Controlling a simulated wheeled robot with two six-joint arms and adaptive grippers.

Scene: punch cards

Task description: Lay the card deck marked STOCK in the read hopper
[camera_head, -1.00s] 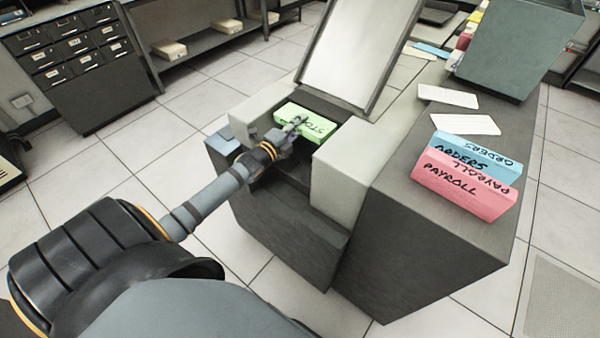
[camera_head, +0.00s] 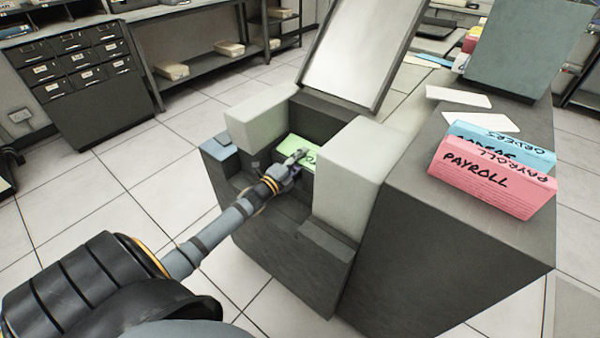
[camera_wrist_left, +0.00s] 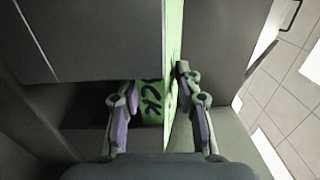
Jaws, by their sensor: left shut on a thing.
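The green STOCK deck (camera_head: 288,141) is down in the dark recess of the read hopper (camera_head: 278,123), between two pale blocks. Only part of its green face and lettering shows in the head view. My left gripper (camera_head: 299,156) is shut on the deck from the near side. In the left wrist view the deck (camera_wrist_left: 173,45) shows as a green strip with the letters "CK" between the fingers (camera_wrist_left: 157,85). Whether the deck's underside touches the hopper floor is hidden. My right gripper is not in view.
Pale blocks stand left (camera_head: 258,117) and right (camera_head: 350,168) of the recess. A tilted panel (camera_head: 355,50) rises behind it. On the right top are a pink PAYROLL deck (camera_head: 485,180), a blue ORDERS deck (camera_head: 505,142) and loose white cards (camera_head: 458,97).

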